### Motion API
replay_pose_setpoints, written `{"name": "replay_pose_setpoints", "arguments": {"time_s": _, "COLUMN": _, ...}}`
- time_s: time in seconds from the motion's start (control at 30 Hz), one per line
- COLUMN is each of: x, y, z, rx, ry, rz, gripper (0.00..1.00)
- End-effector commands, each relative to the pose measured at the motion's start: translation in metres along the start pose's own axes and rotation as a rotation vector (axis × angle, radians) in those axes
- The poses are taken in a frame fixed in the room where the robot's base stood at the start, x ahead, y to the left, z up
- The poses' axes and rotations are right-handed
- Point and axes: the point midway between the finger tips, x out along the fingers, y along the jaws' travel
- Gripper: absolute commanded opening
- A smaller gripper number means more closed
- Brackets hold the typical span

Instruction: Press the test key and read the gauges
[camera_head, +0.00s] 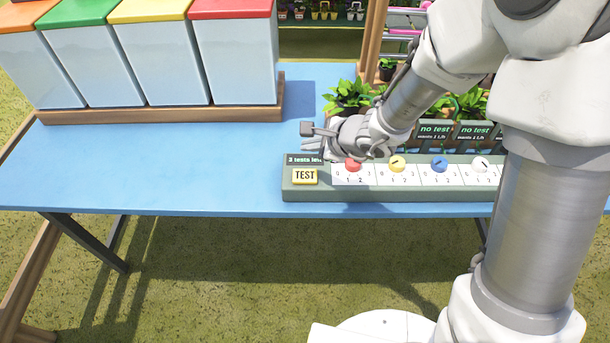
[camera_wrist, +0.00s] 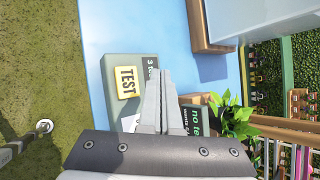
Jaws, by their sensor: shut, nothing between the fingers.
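The yellow TEST key (camera_head: 304,177) sits at the left end of a grey-green panel (camera_head: 400,196) on the blue table. It also shows in the wrist view (camera_wrist: 126,82). A dark display (camera_head: 303,159) above it reads a number of tests, partly cut off by my gripper. To its right are a red gauge (camera_head: 353,165), a yellow gauge (camera_head: 397,163), a blue gauge (camera_head: 439,163) and a white gauge (camera_head: 480,163); their readings are too small to tell. My gripper (camera_head: 308,140) is shut and empty, above and behind the key, apart from it. Its fingers (camera_wrist: 158,74) show beside the key in the wrist view.
Potted plants (camera_head: 350,95) with dark "no test" signs (camera_head: 436,131) stand behind the panel. Bins with orange, green, yellow and red lids (camera_head: 232,9) stand in a wooden tray (camera_head: 160,119) at the back left. The table's left middle (camera_head: 150,165) is clear.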

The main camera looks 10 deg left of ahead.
Motion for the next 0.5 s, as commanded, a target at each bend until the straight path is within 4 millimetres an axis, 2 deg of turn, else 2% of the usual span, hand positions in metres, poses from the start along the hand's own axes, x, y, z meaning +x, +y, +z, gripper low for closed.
{"name": "replay_pose_setpoints", "arguments": {"time_s": 0.3, "x": 0.034, "y": 0.026, "z": -0.025, "rx": 0.0, "ry": -0.001, "rz": 0.002, "gripper": 0.0}}
{"name": "replay_pose_setpoints", "arguments": {"time_s": 0.5, "x": 0.049, "y": 0.035, "z": -0.035, "rx": -0.002, "ry": -0.001, "rz": 0.0, "gripper": 0.0}}
